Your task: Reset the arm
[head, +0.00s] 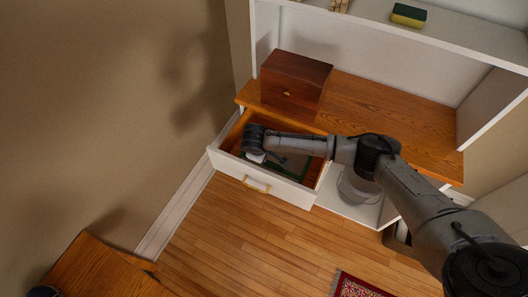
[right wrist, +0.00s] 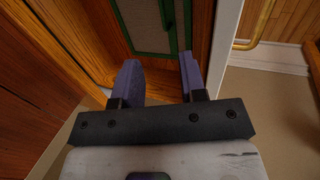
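My right arm comes in from the right in the head view and reaches over the open drawer (head: 238,166). In the right wrist view my right gripper (right wrist: 160,70) has its two fingers apart, with nothing between them. A green-edged grey panel (right wrist: 147,20) lies beyond the fingertips; it also shows in the drawer in the head view (head: 297,166), partly hidden by my arm. In the head view the right fingers are hidden or too small to make out. My left gripper is not in view.
A dark wooden box (head: 296,80) stands on the wooden counter (head: 385,110) just behind the drawer. A sponge (head: 408,15) lies on the white shelf above. The drawer's white front has a brass handle (head: 256,185). Open wood floor and a red rug (head: 358,287) are below.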

